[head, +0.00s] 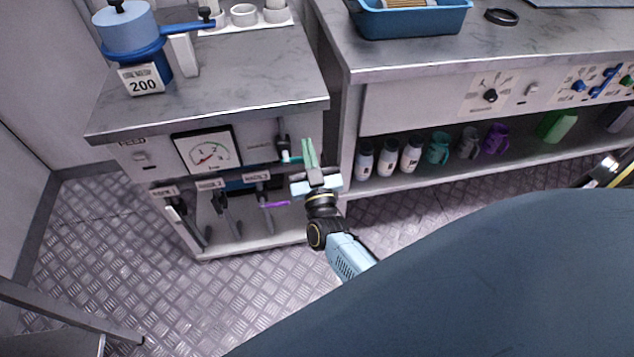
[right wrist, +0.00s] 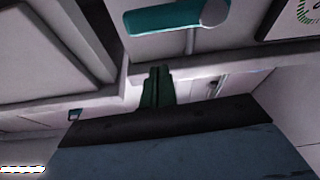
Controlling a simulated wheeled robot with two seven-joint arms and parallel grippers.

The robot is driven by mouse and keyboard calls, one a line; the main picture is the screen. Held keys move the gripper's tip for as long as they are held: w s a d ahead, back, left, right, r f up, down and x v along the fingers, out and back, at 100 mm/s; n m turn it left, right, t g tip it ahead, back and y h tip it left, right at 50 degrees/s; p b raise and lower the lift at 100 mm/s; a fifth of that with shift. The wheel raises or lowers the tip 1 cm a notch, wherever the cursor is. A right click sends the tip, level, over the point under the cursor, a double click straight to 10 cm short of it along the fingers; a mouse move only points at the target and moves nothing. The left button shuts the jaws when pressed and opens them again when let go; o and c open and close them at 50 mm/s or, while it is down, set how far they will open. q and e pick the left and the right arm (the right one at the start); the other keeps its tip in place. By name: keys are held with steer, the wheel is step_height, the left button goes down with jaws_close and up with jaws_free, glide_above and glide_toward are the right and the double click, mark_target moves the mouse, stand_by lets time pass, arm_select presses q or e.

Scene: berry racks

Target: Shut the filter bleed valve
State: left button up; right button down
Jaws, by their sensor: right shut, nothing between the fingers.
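A small valve with a teal lever (head: 291,159) is on the front panel of the left cabinet, right of the pressure gauge. The label beside it is too small to read, so I cannot confirm it is the filter bleed valve. A teal handle (right wrist: 165,18) lies roughly level across the top of the right wrist view, with a grey round end at its right. My right gripper (head: 308,147) is shut and empty, just right of the lever; I cannot tell whether it touches. Its closed fingers (right wrist: 158,85) point toward the handle. My left gripper is not in view.
Below hang labelled rack valves, one with a purple handle (head: 275,204). The left worktop (head: 250,70) overhangs the panel. The right bench's shelf (head: 395,180) holds bottles and mugs. Patterned metal floor (head: 265,270) is open in front.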

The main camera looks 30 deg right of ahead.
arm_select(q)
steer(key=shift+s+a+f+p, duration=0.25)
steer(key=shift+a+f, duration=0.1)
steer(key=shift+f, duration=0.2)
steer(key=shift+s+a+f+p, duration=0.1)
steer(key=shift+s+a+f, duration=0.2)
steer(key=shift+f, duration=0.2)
arm_select(e)
steer(key=v, duration=1)
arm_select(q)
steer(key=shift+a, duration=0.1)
arm_select(e)
steer(key=shift+w+a+f, duration=0.1)
steer(key=shift+a+f, duration=0.05)
